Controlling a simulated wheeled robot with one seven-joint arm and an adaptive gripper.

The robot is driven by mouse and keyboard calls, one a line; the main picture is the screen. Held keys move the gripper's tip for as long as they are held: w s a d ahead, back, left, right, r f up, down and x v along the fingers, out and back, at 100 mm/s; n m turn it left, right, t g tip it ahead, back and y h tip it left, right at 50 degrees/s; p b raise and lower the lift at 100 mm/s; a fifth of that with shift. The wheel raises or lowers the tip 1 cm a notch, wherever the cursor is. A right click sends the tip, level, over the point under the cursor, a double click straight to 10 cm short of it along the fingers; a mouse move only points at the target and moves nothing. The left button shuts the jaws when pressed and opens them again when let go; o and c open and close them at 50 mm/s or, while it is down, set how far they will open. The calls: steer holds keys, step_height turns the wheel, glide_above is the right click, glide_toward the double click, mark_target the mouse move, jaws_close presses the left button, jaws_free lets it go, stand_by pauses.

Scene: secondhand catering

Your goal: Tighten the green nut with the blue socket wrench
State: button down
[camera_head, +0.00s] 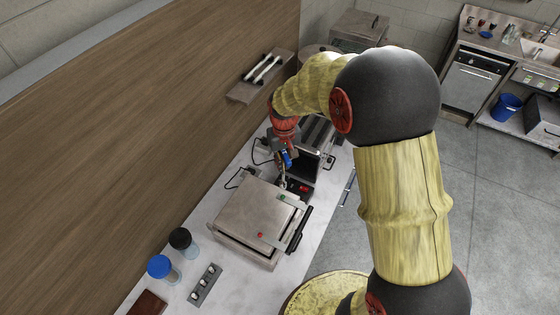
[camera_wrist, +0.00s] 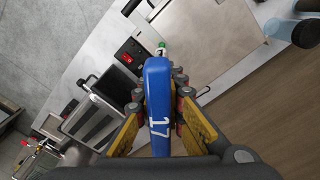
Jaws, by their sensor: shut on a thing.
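The blue socket wrench (camera_wrist: 158,100), marked 17, is held between the yellow fingers of my gripper (camera_wrist: 160,112) in the wrist view. In the head view my gripper (camera_head: 284,150) is above the counter, with the blue wrench (camera_head: 286,160) below it. The green nut (camera_head: 283,197) is on the metal strip across the steel press near its far edge. In the wrist view the green nut (camera_wrist: 161,46) shows just past the wrench's far end. I cannot tell whether wrench and nut touch.
The steel press (camera_head: 252,210) also bears a red nut (camera_head: 261,235). A black box with a red switch (camera_head: 302,188) is beside it. Another appliance (camera_head: 316,140) stands behind. Lidded containers (camera_head: 161,268) stand at the near left. A wooden wall (camera_head: 150,120) borders the counter.

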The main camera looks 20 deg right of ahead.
mark_target(283, 181)
steer(key=shift+f+b, duration=1.15)
steer(key=shift+f, duration=1.4)
steer(key=shift+f, duration=0.2)
steer(key=shift+a+f+b, duration=0.1)
steer(key=shift+f+b, duration=0.2)
steer(key=shift+b, duration=0.1)
steer(key=shift+f+b, duration=0.6)
steer(key=shift+b, duration=0.15)
steer(key=shift+f, duration=0.35)
steer(key=shift+b, duration=0.4)
stand_by(0.5)
